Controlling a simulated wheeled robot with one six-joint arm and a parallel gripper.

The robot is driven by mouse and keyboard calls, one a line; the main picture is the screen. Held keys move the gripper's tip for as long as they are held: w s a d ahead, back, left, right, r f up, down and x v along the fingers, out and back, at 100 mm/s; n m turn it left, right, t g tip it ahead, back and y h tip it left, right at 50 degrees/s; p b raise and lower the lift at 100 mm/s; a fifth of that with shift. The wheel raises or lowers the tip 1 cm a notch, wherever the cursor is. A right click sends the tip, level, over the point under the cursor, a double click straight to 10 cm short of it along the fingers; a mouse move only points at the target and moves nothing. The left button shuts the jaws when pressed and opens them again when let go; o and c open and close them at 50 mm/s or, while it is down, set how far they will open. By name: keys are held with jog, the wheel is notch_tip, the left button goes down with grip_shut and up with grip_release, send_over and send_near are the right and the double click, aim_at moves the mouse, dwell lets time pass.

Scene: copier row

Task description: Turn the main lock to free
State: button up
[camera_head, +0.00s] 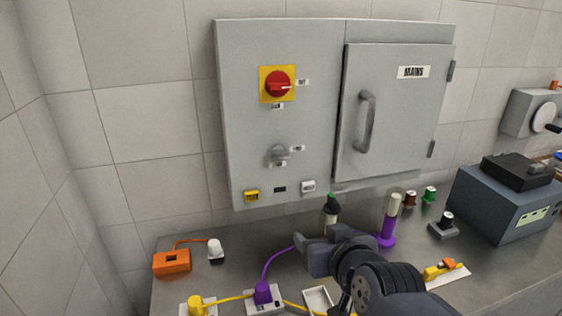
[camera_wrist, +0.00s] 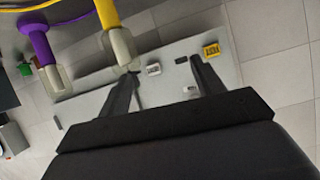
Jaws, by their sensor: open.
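A grey cabinet (camera_head: 285,55) on the wall carries a red rotary knob (camera_head: 279,84) on a yellow square plate, its pale mark pointing right. Below it is a grey knob (camera_head: 279,153) with small labels around it. The labels are too small to read, so I cannot tell which knob is the main lock. My gripper (camera_head: 318,247) is low in front of the cabinet, above the counter, below both knobs and apart from them. In the wrist view my gripper (camera_wrist: 166,82) is open and empty, its two fingers spread before the cabinet's lower panel.
On the counter are an orange box (camera_head: 171,262), a purple plug (camera_head: 263,292), a yellow plug (camera_head: 195,304), a purple post (camera_head: 387,232) and a blue-grey box (camera_head: 505,204). Cables lie near my arm.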

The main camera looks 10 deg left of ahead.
aim_at(281, 155)
jog(key=w+a+r+m+t+y+b, duration=0.1)
jog(key=w+a+r+t+y, duration=0.3)
jog(key=r, duration=0.6)
jog(key=shift+t+h, duration=0.3)
jog(key=shift+h, duration=0.6)
jog(key=x, duration=0.3)
jog(key=a+x, duration=0.1)
jog(key=x, duration=0.6)
jog(key=shift+s+a+f, duration=0.15)
jog(key=shift+a, duration=0.1)
jog(key=c, duration=1)
jog(key=shift+n, duration=1)
jog(key=o, duration=1)
jog(key=shift+s, duration=0.1)
